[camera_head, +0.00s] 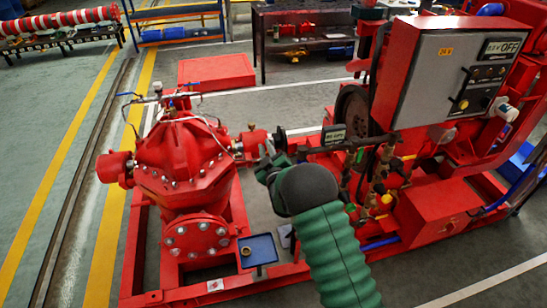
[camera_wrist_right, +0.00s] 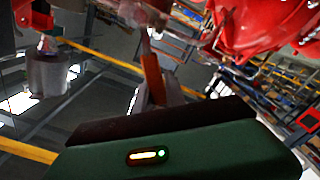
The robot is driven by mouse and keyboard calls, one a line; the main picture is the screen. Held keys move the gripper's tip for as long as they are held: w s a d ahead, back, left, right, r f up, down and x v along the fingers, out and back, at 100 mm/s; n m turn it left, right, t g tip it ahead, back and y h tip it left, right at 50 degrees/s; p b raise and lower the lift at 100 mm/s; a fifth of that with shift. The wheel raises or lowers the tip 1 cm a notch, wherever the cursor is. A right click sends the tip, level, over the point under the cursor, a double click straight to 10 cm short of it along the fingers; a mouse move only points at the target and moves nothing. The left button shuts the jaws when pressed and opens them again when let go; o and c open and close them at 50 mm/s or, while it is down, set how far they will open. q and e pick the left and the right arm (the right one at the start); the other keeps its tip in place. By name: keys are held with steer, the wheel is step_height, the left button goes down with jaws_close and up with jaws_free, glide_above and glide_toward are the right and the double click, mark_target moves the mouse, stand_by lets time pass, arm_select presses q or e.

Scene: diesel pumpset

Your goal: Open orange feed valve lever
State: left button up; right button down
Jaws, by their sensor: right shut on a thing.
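My right gripper (camera_head: 267,160), at the end of a green-sleeved arm, is beside the red pump's right-hand pipe end, near the shaft. In the right wrist view an orange lever (camera_wrist_right: 153,78) stands upright in front of the dark green gripper body, between greyish finger shapes. The right gripper is shut on this lever. In the head view the lever cannot be made out, as the gripper covers that spot. The wrist view is blurred, so the exact contact is hard to see. My left gripper is out of view.
The red pump (camera_head: 185,155) stands left of the gripper. The diesel engine with a grey control box (camera_head: 440,70) is to the right. A small blue tray (camera_head: 259,249) sits on the red base frame below. Open floor with yellow lines (camera_head: 112,225) lies at the left.

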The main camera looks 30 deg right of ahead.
steer(key=a+f+n+b, duration=0.3)
steer(key=f+n+b, duration=0.4)
steer(key=n, duration=0.3)
steer(key=shift+w+a+n, duration=0.2)
steer(key=shift+w+n, duration=0.2)
steer(key=shift+f, duration=0.1)
steer(key=c, duration=1.4)
jaws_free()
steer(key=v, duration=1.6)
steer(key=shift+s+p, duration=0.35)
steer(key=shift+s, duration=0.05)
